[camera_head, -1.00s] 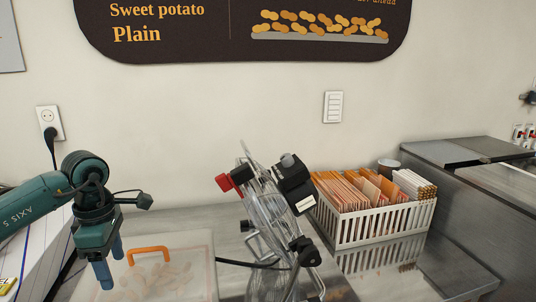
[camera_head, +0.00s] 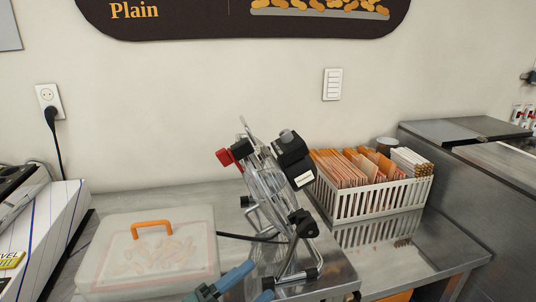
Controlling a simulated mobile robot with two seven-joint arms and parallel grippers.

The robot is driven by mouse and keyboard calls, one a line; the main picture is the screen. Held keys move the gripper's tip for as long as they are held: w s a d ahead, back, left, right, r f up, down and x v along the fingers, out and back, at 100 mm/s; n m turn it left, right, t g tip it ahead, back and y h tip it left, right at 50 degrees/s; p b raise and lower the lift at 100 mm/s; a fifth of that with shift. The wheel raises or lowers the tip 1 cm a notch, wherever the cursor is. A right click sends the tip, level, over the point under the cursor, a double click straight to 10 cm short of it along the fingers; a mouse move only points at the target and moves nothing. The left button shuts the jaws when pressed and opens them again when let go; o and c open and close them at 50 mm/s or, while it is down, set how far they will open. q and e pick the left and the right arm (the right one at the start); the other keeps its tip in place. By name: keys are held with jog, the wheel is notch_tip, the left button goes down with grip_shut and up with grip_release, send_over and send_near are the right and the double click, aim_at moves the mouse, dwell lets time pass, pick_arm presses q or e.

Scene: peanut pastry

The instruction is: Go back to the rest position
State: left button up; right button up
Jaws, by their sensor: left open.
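My left gripper (camera_head: 261,279) shows at the bottom middle, with its two blue fingers apart and nothing seen between them. Its fingers point to the upper right, close in the picture to the lower part of a wire-framed machine (camera_head: 272,190); I cannot tell whether they touch it. The rest of my left arm is cut off by the bottom edge. My right gripper is not in view.
A lidded clear container (camera_head: 120,235) with an orange handle and pale pieces inside stands left of the gripper. A white slatted basket (camera_head: 375,203) of paper bags stands at right on the steel counter (camera_head: 440,240). A striped box (camera_head: 50,235) is at far left.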

pick_arm(q)
jog(key=s+a+f+n+g+y, duration=0.1)
jog(key=s+a+f+n+y, duration=0.2)
jog(key=f+n, duration=0.4)
jog(key=s+a+f+n+y, duration=0.4)
jog(key=s+f+n+y, duration=0.1)
jog(key=f+n+y, duration=0.1)
jog(key=s+a+f+n+g+y, duration=0.1)
jog(key=s+a+f+n+y, duration=0.3)
jog(key=f+n, duration=0.5)
jog(key=shift+s+a+f+g+y, duration=0.15)
jog(key=shift+s+f+g+y, duration=0.15)
jog(key=shift+s+y, duration=0.1)
